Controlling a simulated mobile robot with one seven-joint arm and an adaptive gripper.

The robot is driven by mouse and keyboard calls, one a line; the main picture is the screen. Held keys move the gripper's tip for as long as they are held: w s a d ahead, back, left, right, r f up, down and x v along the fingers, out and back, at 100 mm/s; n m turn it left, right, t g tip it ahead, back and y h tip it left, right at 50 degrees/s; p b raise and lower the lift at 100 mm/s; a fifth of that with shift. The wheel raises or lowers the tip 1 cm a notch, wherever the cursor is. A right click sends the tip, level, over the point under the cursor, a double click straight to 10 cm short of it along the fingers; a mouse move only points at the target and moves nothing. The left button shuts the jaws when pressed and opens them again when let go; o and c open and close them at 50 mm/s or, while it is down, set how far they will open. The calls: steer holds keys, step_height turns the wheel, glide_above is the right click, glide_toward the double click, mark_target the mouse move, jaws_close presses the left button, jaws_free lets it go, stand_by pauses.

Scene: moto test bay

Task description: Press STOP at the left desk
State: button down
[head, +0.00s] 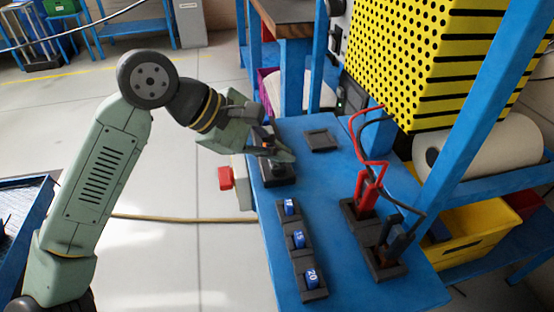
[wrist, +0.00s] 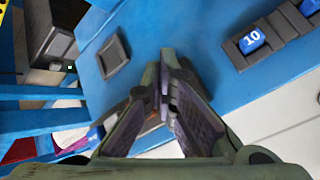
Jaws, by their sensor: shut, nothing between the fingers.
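A red button (head: 226,178) sticks out to the left from a pale grey box (head: 243,182) on the left side of the blue desk (head: 340,230). No lettering is readable on it. My gripper (head: 286,154) is shut and empty, to the upper right of the red button and apart from it in the picture. It is over the desk's left part, close to a dark block (head: 278,172); I cannot tell whether they touch. In the wrist view my gripper's fingers (wrist: 172,70) are together in front of the blue desk top (wrist: 205,50). I cannot make out the red button there.
A rack (head: 308,265) with blue numbered blocks lies along the desk's left edge. An empty dark square tray (head: 320,140) lies behind. Red (head: 368,190) and black (head: 398,235) probes stand to the right. A blue post (head: 470,110) rises at right. The floor to the left is open.

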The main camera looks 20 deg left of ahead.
mark_target(277, 165)
steer(key=shift+r, duration=0.6)
steer(key=shift+r, duration=0.1)
steer(key=shift+r+p, duration=1.1)
steer(key=shift+r, duration=1.35)
